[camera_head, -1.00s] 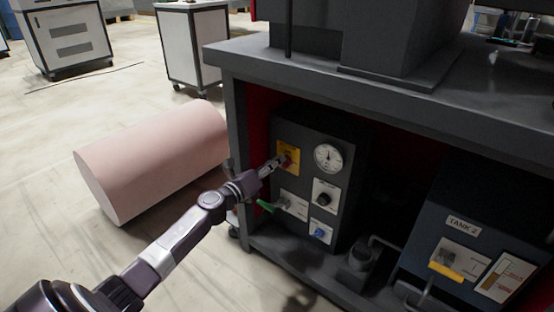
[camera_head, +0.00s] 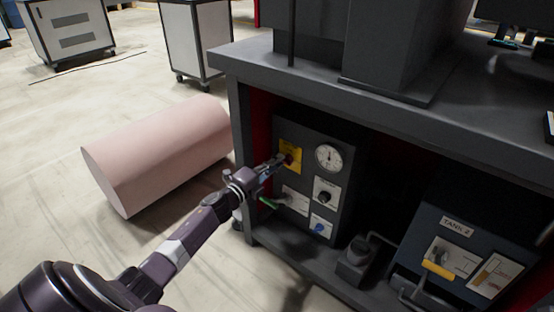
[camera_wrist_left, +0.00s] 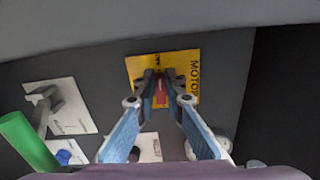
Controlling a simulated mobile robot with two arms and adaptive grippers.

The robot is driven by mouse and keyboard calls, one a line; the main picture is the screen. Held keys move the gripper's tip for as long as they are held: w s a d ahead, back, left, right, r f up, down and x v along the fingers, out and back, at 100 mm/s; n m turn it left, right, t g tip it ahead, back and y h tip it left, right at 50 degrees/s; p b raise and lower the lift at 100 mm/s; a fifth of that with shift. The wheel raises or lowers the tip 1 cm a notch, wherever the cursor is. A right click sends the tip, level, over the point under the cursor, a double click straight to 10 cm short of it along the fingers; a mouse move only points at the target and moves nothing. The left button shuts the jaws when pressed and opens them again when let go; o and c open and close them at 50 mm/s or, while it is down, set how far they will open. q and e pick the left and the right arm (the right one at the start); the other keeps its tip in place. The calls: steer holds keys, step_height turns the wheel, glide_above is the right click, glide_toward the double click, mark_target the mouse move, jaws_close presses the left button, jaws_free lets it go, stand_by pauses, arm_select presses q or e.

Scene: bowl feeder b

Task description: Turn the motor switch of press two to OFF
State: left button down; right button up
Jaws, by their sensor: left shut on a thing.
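The motor switch is a red handle on a yellow plate (camera_head: 291,151) at the upper left of the dark control panel (camera_head: 318,140) under the bench. In the left wrist view the yellow plate (camera_wrist_left: 189,66) is marked MOTOR, and the red handle (camera_wrist_left: 161,91) shows between my fingertips. My left gripper (camera_head: 281,162) is at the switch, its fingers shut on the red handle. The fingertips (camera_wrist_left: 160,88) hide part of the handle, and I cannot tell its setting. My right gripper is not in view.
A gauge (camera_head: 329,157), a black knob (camera_head: 325,196), a blue knob (camera_head: 319,229) and a green-handled lever (camera_head: 268,203) sit close by on the panel. The bench top (camera_head: 290,72) overhangs it. A pink cylinder (camera_head: 160,155) lies on the floor at left.

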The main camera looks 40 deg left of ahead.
arm_select(q)
steer(key=shift+f+n, duration=0.1)
steer(key=shift+n, duration=0.4)
steer(key=c, duration=2)
jaws_free()
steer(key=s, duration=0.8)
steer(key=s+a, duration=0.1)
steer(key=s, duration=0.3)
